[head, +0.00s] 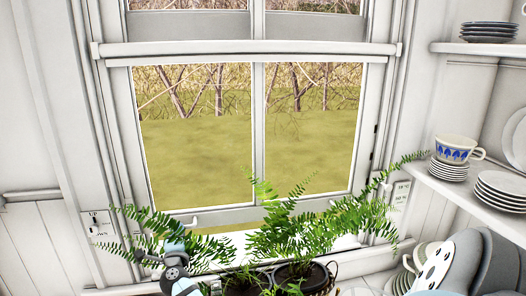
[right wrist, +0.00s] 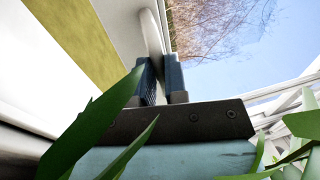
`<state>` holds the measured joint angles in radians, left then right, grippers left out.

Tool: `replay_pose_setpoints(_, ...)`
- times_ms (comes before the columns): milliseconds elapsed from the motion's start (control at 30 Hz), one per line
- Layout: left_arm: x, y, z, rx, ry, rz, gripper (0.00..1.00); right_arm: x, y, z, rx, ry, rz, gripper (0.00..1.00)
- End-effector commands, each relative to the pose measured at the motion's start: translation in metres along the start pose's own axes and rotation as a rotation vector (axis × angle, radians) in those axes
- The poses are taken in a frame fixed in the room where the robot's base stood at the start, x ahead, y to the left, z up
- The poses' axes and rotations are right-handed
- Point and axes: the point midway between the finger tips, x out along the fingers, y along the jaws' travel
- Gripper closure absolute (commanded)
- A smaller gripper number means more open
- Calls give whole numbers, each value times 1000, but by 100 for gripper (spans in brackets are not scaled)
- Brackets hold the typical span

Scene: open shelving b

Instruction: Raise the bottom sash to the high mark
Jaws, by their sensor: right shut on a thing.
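The bottom sash (head: 255,210) of the white window stands a little raised, with a strip of green showing under its rail. A white hook-shaped lift (head: 195,222) is on the left of the rail. Small marked plates sit on the left jamb (head: 97,222) and right jamb (head: 401,195); their lettering is too small to read. In the right wrist view, my right gripper (right wrist: 160,70) is shut on a white curved lift (right wrist: 151,32).
Potted ferns (head: 290,235) stand in front of the sill, and leaves crowd the right wrist view (right wrist: 100,125). Shelves with plates (head: 502,187) and a blue-patterned cup (head: 455,148) are at the right. Large dishes (head: 450,262) stand at lower right.

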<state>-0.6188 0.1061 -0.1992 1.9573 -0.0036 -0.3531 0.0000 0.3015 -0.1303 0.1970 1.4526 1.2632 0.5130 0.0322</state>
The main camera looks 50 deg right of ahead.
Motion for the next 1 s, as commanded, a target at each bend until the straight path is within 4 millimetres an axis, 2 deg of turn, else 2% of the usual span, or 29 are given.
replay_pose_setpoints(33,-1,0,0,1,0,1,57,2,-7,0,4,1,-6,100)
replay_pose_setpoints(600,-3,3,-2,0,2,5,57,8,-35,0,5,1,-5,100)
replay_pose_setpoints(633,-3,2,-2,0,2,5,57,7,-34,0,3,1,-5,82)
replay_pose_setpoints(700,-3,2,-1,0,1,5,57,7,-34,0,2,0,-4,66)
replay_pose_setpoints(733,-3,2,-1,0,1,5,57,7,-33,0,2,0,-4,61)
replay_pose_setpoints(1000,-2,2,2,1,-3,4,57,6,-31,0,1,0,-2,61)
